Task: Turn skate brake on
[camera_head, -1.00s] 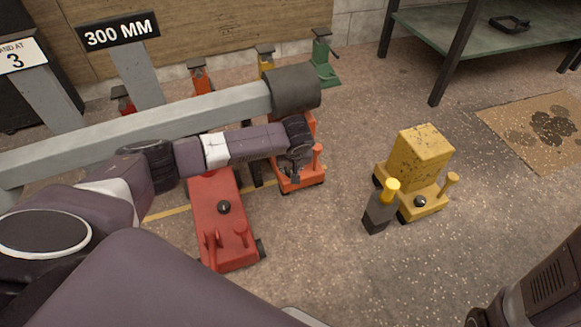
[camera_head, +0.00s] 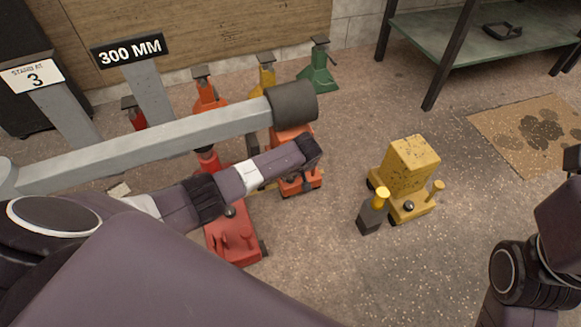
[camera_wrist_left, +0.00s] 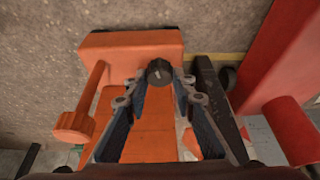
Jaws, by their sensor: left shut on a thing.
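The orange skate (camera_head: 312,183) stands on the floor under the far end of the grey beam, mostly covered by my left arm in the head view. In the left wrist view its orange body (camera_wrist_left: 130,45) carries a black round knob (camera_wrist_left: 159,72) with a pale mark and an orange post at the left. My left gripper (camera_wrist_left: 158,84) is shut on the knob, one finger on each side. In the head view the left gripper is hard to make out. My right arm shows at the lower right; a dark piece at the edge may be its gripper.
A red skate (camera_head: 232,243) is close by on the left. A yellow skate (camera_head: 410,170) and a small dark block with a yellow top (camera_head: 372,212) stand to the right.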

